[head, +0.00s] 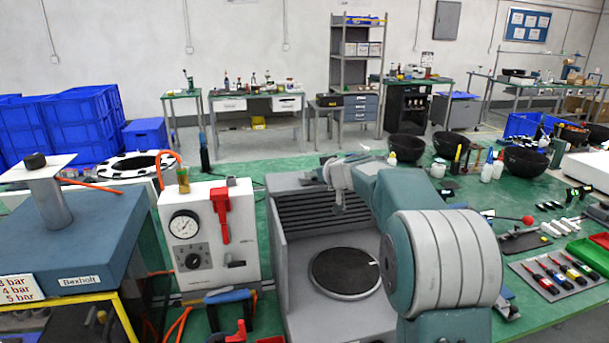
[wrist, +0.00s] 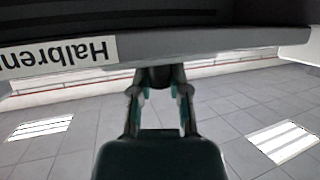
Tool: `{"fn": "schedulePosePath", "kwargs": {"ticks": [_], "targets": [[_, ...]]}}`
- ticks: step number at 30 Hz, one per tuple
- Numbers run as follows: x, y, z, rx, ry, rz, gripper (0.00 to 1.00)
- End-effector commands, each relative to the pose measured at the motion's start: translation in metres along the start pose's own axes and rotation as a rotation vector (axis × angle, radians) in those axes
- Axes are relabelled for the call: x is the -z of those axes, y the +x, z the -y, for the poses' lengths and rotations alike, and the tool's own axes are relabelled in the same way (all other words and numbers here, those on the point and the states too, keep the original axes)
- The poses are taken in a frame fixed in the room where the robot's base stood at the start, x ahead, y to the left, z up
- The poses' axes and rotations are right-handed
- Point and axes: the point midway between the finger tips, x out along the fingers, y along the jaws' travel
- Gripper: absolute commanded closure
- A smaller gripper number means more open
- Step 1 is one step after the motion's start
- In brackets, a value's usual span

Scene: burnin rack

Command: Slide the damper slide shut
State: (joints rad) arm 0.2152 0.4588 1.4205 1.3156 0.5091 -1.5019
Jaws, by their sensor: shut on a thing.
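A grey open-fronted housing (head: 276,255) stands on the green bench, with dark slats (head: 325,215) across its back wall. My arm reaches over its top, and its wrist end hides part of the upper edge. My gripper (wrist: 160,82) is shut on a dark knob (wrist: 160,76) under a grey edge (wrist: 220,42) in the wrist view. A white label reading "Halbrenn" (wrist: 60,55), upside down and cut off, is on that edge. I cannot make out the damper slide's outline or how far open it is.
A round dark plate (head: 344,273) lies inside the housing. A white gauge unit (head: 208,235) with a red lever stands close on the left, beside a blue-grey block (head: 70,245). Bowls, bottles and tools crowd the bench at right.

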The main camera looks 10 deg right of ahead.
Motion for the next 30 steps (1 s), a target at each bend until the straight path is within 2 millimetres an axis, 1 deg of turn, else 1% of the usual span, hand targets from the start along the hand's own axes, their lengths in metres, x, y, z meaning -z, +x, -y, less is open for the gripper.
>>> {"fn": "schedulePosePath", "kwargs": {"ticks": [1, 5, 6, 7, 8, 20, 23, 26, 30], "targets": [[-0.001, -0.001, -0.003, -0.008, 0.001, 0.001, 1.0], [-0.001, -0.001, -0.004, -0.009, 0.001, 0.001, 1.0], [-0.001, -0.001, -0.004, -0.009, 0.002, 0.0, 0.64], [-0.001, -0.001, -0.004, -0.01, 0.002, 0.0, 0.51], [-0.001, -0.001, -0.005, -0.009, 0.002, 0.0, 0.41], [0.0, -0.003, -0.002, -0.007, 0.001, 0.0, 0.41], [0.0, -0.013, -0.003, -0.007, 0.0, -0.001, 0.41], [0.001, -0.03, -0.003, -0.009, 0.001, -0.002, 0.41], [0.0, -0.059, -0.003, -0.009, 0.002, -0.002, 0.41]]}}
